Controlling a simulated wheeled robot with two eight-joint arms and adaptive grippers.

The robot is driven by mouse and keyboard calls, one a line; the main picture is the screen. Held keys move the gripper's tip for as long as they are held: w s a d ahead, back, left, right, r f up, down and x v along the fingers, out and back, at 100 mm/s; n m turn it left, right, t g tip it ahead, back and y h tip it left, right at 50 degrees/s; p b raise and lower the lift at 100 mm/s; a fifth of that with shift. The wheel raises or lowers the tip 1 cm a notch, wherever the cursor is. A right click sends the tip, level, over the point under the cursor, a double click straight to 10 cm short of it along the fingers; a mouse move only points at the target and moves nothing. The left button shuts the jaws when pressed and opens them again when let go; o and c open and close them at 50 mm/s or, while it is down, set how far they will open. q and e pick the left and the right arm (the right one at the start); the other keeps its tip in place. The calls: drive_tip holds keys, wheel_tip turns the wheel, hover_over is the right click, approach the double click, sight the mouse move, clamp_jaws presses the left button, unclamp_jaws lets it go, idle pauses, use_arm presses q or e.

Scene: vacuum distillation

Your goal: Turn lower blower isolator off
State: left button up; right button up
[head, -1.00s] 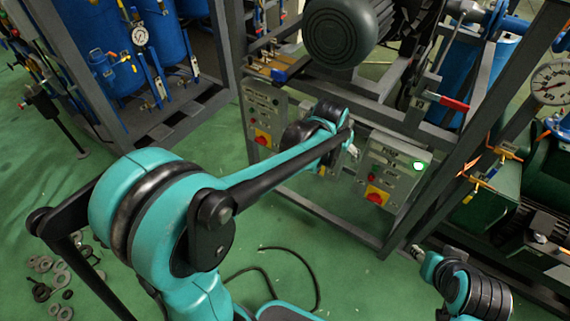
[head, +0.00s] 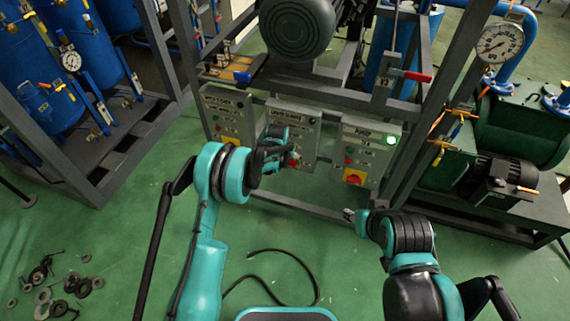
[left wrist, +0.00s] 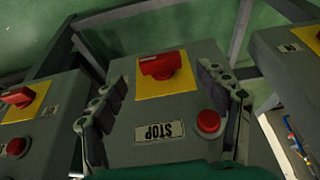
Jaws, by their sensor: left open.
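The middle grey control box (head: 294,121) carries a label that seems to read "Lower Blower". In the left wrist view its red rotary isolator (left wrist: 160,65) sits on a yellow plate, its handle lying roughly across the picture. An upside-down STOP label and a red button (left wrist: 208,121) are on the same face. My left gripper (left wrist: 161,82) is open, its fingers either side of the isolator and apart from it. In the head view my left gripper (head: 291,160) hides the box's lower part. My right gripper (head: 349,214) is low at the right, too small to read.
A left box (head: 228,112) and a right box (head: 372,137) with a lit green lamp flank the middle one, each with its own isolator. The grey frame (head: 300,206) runs below. A black cable (head: 285,252) and loose rings (head: 62,285) lie on the floor.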

sight(287, 162)
use_arm(q)
drive_tip(key=b+x, duration=0.1)
drive_tip(key=x, duration=0.3)
drive_tip(key=shift+w+f, duration=0.1)
drive_tip(key=c, duration=1.2)
drive_tip(key=shift+o, duration=0.2)
drive_tip(key=shift+a, duration=0.15)
drive_tip(key=h, duration=0.2)
drive_tip(key=shift+w+a+n+g+h, duration=0.1)
drive_tip(key=shift+a+n+g+h, duration=0.2)
drive_tip(key=shift+w+a+f+n+g+h, duration=0.1)
drive_tip(key=shift+n+g+h, duration=0.1)
drive_tip(key=shift+h, duration=0.4)
drive_tip(key=shift+s+a+f+n+g+h, duration=0.1)
drive_tip(key=shift+g+h, duration=0.1)
drive_tip(key=shift+h, duration=0.4)
drive_tip(key=shift+w+a+n+g+h, duration=0.1)
drive_tip(key=shift+g+h, duration=0.1)
drive_tip(key=shift+h, duration=0.4)
